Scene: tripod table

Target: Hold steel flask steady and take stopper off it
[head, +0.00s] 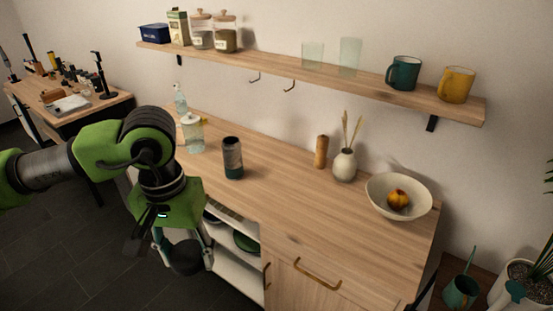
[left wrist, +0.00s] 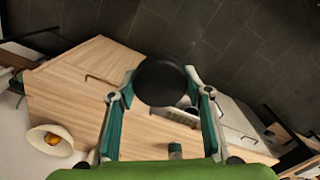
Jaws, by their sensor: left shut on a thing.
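I cannot tell whether this is the stopper. My right gripper is out of view.
A glass dispenser (head: 193,134) and a spray bottle (head: 180,100) stand left of the flask. A wooden mill (head: 321,151), a vase (head: 344,165) and a bowl (head: 380,205) stand to the right. A shelf (head: 290,75) hangs above. The counter's front middle is clear.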

